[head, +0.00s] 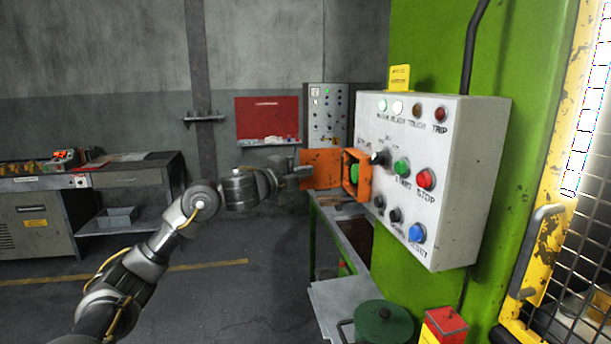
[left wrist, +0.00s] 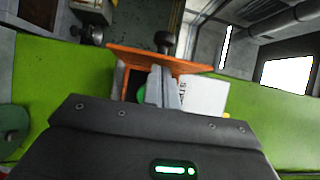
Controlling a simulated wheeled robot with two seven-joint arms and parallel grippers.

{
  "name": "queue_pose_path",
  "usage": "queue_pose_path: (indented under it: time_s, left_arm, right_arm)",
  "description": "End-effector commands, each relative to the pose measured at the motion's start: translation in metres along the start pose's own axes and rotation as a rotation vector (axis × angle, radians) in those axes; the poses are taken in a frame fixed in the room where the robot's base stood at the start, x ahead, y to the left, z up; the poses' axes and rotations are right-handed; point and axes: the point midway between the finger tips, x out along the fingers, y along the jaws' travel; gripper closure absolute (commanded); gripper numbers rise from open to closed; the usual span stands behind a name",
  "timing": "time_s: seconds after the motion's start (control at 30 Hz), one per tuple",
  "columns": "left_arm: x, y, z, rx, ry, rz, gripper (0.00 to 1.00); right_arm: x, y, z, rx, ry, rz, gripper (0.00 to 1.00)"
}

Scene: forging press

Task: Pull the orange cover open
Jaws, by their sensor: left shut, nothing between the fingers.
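The orange cover (head: 322,168) sticks out to the left from its orange housing (head: 357,175) on the left side of the grey control box (head: 455,150). It stands swung away from the housing, and a green button shows inside. My left gripper (head: 303,171) is shut and empty at the cover's outer left end; whether it touches is unclear. In the left wrist view the shut fingers (left wrist: 163,84) point at the housing, with the cover (left wrist: 160,58) as an orange edge just beyond them. My right gripper is in neither view.
The box carries a black selector knob (head: 380,157), a red stop button (head: 426,179) and a blue reset button (head: 417,232). Below stand a dark green pot (head: 383,325) and a red box (head: 445,323). The floor at left is clear.

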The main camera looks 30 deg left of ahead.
Motion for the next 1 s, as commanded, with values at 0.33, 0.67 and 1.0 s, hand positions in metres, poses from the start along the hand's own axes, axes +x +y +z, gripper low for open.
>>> queue_pose_path:
  time_s: [0.33,0.67,1.0]
  left_arm:
    - [0.002,0.0,0.005,0.001,-0.001,0.0,1.0]
    - [0.002,0.0,0.005,0.001,-0.001,0.0,1.0]
    - [-0.005,-0.003,-0.038,0.002,0.023,-0.001,1.0]
  right_arm:
    - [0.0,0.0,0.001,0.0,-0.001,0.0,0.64]
    - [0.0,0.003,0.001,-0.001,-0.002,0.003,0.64]
    - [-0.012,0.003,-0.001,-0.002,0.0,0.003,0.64]
